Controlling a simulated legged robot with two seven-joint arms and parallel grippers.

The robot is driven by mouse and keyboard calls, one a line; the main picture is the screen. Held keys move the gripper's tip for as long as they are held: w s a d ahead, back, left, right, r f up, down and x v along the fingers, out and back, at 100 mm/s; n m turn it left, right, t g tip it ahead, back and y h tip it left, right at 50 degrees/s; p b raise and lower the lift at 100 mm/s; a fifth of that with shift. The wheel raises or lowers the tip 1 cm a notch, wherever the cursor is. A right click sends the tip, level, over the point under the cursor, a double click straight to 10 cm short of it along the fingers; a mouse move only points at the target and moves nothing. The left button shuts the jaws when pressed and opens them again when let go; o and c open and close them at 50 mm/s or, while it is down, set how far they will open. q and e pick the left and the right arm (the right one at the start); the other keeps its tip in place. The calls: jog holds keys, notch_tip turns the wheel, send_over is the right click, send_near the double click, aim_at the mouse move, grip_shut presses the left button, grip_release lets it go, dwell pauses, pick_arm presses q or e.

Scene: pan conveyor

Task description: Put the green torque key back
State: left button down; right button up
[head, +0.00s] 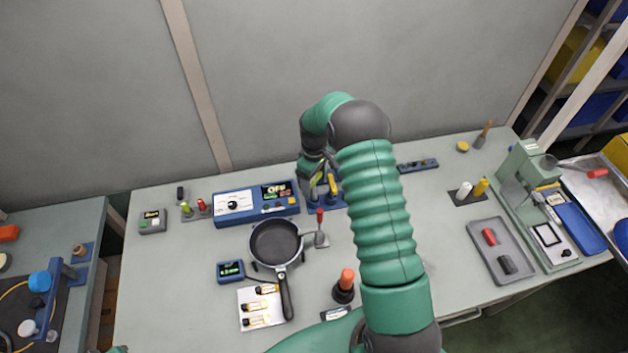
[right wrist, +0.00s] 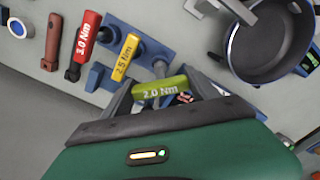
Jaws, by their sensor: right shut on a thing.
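The green torque key (right wrist: 165,87), marked 2.0 Nm, lies between the fingers of my right gripper (right wrist: 178,98), which is shut on it. The blue key rack (right wrist: 147,38) is right beside it; I cannot tell whether the key's shaft touches the rack. A yellow key (right wrist: 124,57), marked 2.5 Nm, and a red key (right wrist: 88,38), marked 3.0 Nm, stand at the rack. In the head view my right gripper (head: 314,170) is over the rack (head: 340,203), beside the yellow key (head: 333,184); my arm hides part of the rack. My left gripper is not in view.
A pan (head: 275,243) stands close to the rack, in front and left. A blue control box (head: 256,204) is left of the rack. A black stand with an orange-red top (head: 345,284) is nearer. A grey tray (head: 500,252) and a green press (head: 525,180) are at the right.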

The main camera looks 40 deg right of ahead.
aim_at(314, 194)
jog(key=shift+f+b, duration=1.1)
jog(key=shift+f, duration=0.85)
jog(key=o, duration=1.9)
jog(key=shift+o, duration=0.2)
notch_tip(314, 194, up, 17)
jog(key=b, duration=0.2)
jog(key=s+a+f+m+t, duration=0.1)
jog(key=s+a, duration=0.2)
jog(key=a, duration=0.5)
jog(key=s+a+f, duration=0.1)
jog(key=s+a, duration=0.2)
jog(key=a, duration=0.5)
jog(key=s+a+f+m+t, duration=0.1)
jog(key=s+a+f, duration=0.2)
jog(key=s+a, duration=0.4)
jog(key=shift+s+a+f+m+t, duration=0.3)
jog(key=shift+s+a+m, duration=0.1)
jog(key=shift+s, duration=1.4)
